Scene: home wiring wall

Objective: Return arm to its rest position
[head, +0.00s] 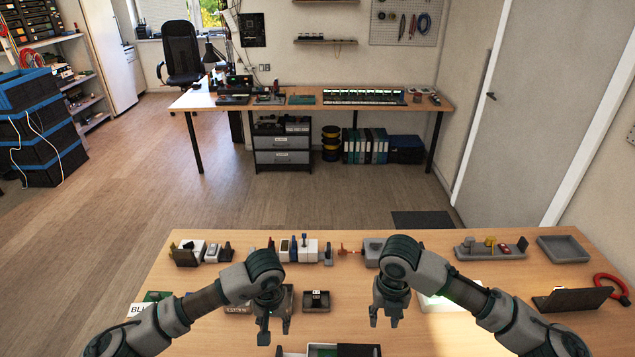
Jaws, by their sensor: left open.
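My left arm (205,300) reaches in from the lower left over the wooden table. My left gripper (275,330) points down with its fingers apart and nothing between them. My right arm (470,295) reaches in from the lower right. My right gripper (384,318) also hangs down over the table, with its fingertips apart and nothing visible between them. The two grippers are apart, on either side of the table's middle. Parts of the table behind both arms are hidden.
The near table (440,343) holds a row of small components (308,250) along its back. A small dark block (316,300) lies between the grippers. A grey tray (563,249), a dark angled panel (572,299) and a red ring (611,287) are at right. A workbench (300,98) stands farther back.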

